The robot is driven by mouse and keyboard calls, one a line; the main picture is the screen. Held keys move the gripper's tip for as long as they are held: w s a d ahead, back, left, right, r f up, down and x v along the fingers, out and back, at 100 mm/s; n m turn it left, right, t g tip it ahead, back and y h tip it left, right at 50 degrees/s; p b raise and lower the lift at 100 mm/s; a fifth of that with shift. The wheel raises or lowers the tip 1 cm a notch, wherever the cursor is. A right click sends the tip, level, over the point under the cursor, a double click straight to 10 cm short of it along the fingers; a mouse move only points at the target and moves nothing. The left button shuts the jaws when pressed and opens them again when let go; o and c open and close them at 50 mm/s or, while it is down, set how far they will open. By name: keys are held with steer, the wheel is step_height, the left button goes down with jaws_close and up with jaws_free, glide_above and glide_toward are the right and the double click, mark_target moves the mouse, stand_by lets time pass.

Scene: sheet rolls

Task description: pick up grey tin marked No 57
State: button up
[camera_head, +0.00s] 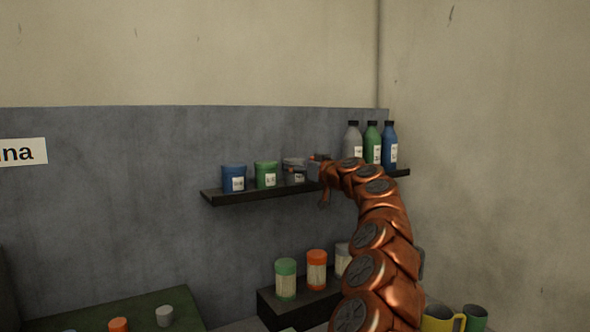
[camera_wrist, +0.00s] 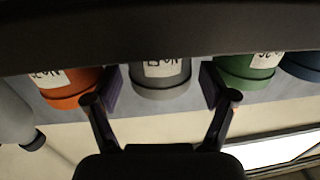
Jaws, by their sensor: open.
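The grey tin (camera_wrist: 160,84) stands upright on the dark wall shelf (camera_head: 255,194), between a green tin and an orange tin. In the wrist view, which looks upside down, its white label shows but the number is cut off by the shelf edge. My gripper (camera_wrist: 160,92) is open, with one finger on either side of the grey tin; I cannot tell whether they touch it. In the head view the grey tin (camera_head: 292,162) is partly hidden by my gripper (camera_head: 304,164).
The green tin (camera_head: 265,174) and a blue tin (camera_head: 234,178) stand to the left on the shelf. The orange tin (camera_wrist: 72,92) is close beside one finger. Grey, green and blue bottles (camera_head: 372,145) stand at the shelf's right end. Jars (camera_head: 286,280) stand lower down.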

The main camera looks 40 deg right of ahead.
steer(key=shift+w+a+p, duration=0.1)
steer(key=shift+w+p, duration=0.4)
steer(key=shift+w, duration=0.85)
steer(key=c, duration=1.1)
